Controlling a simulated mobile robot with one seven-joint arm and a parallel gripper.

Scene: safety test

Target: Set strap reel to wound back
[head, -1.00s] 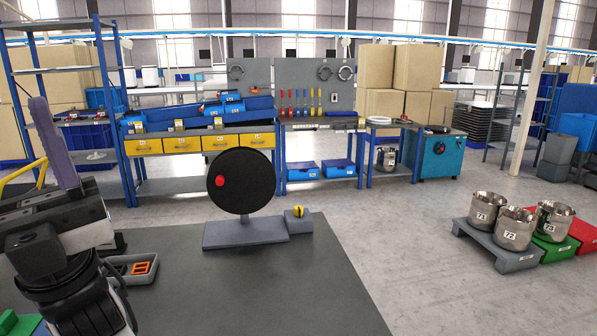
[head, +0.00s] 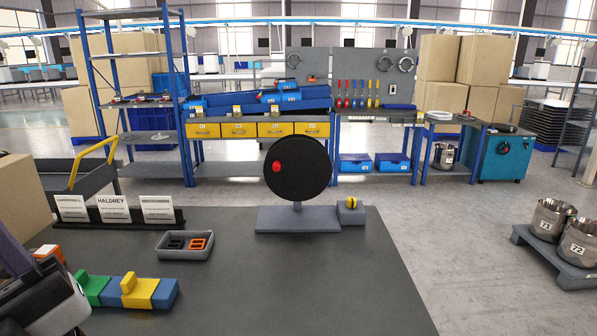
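The strap reel is a large black disc (head: 310,172) standing upright on a grey stand (head: 298,219) on the dark table, right of the picture's middle line. A red knob (head: 277,167) sits on the left part of its face. A small grey block with a yellow knob (head: 351,203) stands just right of the base. No strap can be made out. My arm shows only in part at the lower left edge, well apart from the reel. My gripper's fingertips are not clearly in view.
On the table's left are a grey tray (head: 184,249) with black and orange pieces, coloured blocks (head: 128,290) and a rack of labelled cards (head: 116,216). The table (head: 300,290) is clear in front of the reel. Steel pots (head: 549,218) stand on a grey platform at right.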

